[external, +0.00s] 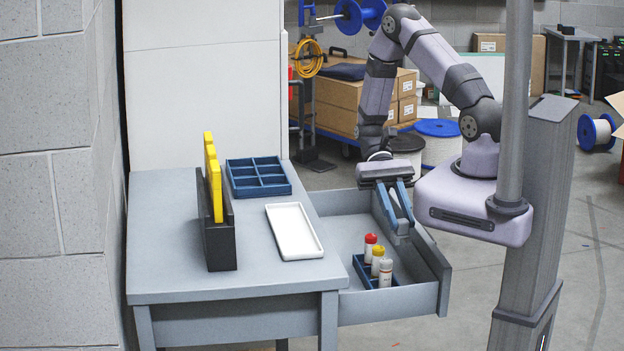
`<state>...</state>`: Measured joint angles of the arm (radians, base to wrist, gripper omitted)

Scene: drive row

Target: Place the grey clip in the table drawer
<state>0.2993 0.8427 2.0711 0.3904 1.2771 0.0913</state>
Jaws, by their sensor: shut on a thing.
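My gripper (402,221) points down over the open table drawer (414,300), its blue fingers shut on a small grey piece, the grey clip (401,234). The clip shows only in part between and below the fingertips. It hangs over the right part of the drawer, to the right of the small bottles. I cannot tell whether it touches the drawer floor. The drawer is pulled out to the right from under the grey table (165,255).
In the drawer, a blue rack (364,272) holds bottles with red (370,243), yellow (378,258) and white (386,272) caps. On the table are a white tray (294,231), a blue compartment tray (258,178) and a black holder (218,245) with yellow pieces (213,180).

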